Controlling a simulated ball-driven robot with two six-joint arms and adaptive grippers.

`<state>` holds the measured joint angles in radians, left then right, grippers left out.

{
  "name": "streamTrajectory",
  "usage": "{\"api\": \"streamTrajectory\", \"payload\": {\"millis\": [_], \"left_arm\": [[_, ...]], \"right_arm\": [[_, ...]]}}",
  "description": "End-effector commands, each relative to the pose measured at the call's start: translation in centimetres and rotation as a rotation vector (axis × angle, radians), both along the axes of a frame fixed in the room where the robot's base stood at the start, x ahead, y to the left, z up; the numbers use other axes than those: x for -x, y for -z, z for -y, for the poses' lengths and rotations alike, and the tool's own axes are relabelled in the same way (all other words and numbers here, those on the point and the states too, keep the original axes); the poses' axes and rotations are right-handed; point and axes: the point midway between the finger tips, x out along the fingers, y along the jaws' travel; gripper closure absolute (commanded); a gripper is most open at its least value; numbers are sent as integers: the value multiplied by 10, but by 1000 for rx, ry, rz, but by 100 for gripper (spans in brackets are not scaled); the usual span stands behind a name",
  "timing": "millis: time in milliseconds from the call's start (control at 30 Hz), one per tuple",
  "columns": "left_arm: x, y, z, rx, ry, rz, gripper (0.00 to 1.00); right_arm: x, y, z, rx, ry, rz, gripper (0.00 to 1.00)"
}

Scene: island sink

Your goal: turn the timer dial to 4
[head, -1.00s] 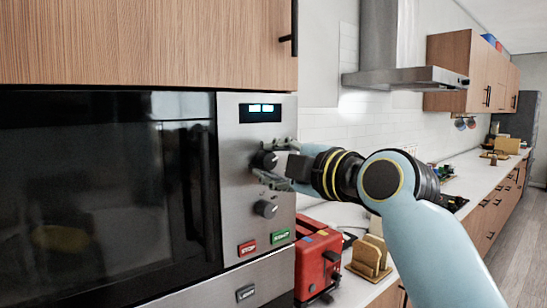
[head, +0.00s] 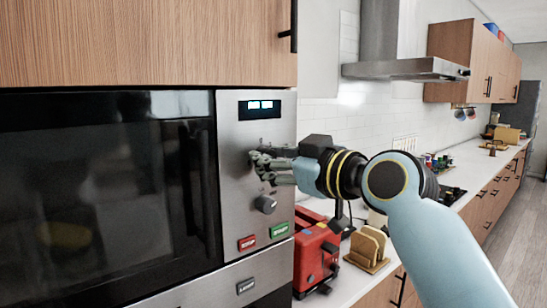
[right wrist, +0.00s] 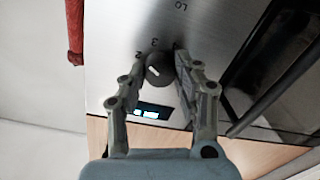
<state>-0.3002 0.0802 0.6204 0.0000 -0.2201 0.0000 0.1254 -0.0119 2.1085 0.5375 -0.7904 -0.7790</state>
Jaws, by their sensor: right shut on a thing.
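The timer dial (right wrist: 160,68) is a dark round knob with a white mark, on the steel panel of the microwave (head: 110,200). In the right wrist view the numbers 2 and 3 show beside it, and the mark points roughly toward the 2. My right gripper (head: 260,165) is at the upper knob, and its fingers hide that knob in the head view. In the right wrist view the gripper (right wrist: 158,62) is shut on the dial, one finger on each side. My left gripper is not in view.
A lit display (head: 260,109) sits above the gripper. Below it are a second knob (head: 265,205), a red button (head: 247,243) and a green button (head: 279,230). A red toaster (head: 316,255) and a wooden rack (head: 368,247) stand on the counter to the right.

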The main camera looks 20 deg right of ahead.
Motion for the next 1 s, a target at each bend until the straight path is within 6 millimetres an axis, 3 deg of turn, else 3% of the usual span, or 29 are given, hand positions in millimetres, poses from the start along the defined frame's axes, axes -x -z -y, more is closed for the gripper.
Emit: {"api": "streamTrajectory", "payload": {"millis": [1000], "left_arm": [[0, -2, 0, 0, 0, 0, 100]], "right_arm": [[0, 5, 1, -902, 2, -337, 100]]}}
